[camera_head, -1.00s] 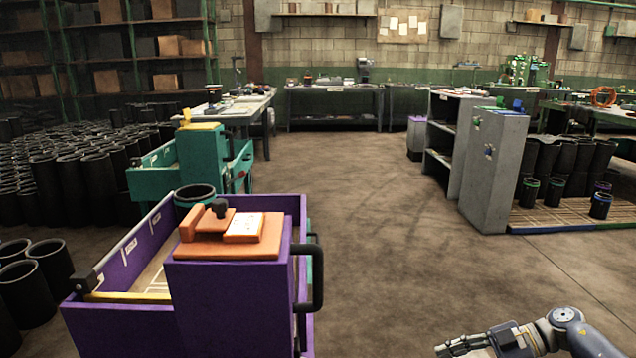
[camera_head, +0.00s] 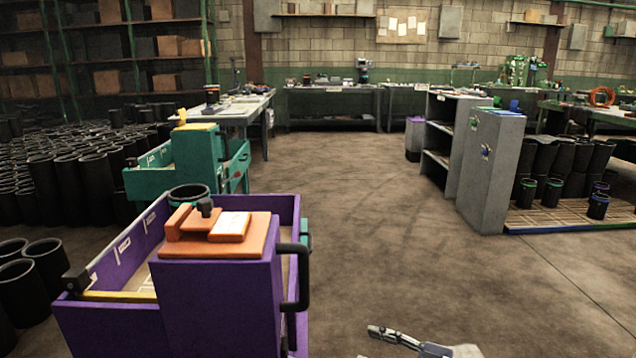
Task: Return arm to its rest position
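My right gripper (camera_head: 367,343) is at the bottom edge, right of the middle, over bare floor. One grey finger shows almost whole, and only a small tip of the other shows below it. The two tips are apart, with nothing seen between them. The rest of the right arm is mostly cut off by the bottom edge. My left gripper is not in view. A purple cart (camera_head: 217,310) stands to the left of my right gripper, clearly apart from it. On its top lies an orange board (camera_head: 190,249), and a black sleeve (camera_head: 188,193) shows behind that.
A teal cart (camera_head: 197,158) stands behind the purple one. Many black sleeves (camera_head: 75,185) stand at left. A grey cabinet (camera_head: 490,170) and a low pallet (camera_head: 545,217) with sleeves are at right. The floor (camera_head: 380,235) between is clear.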

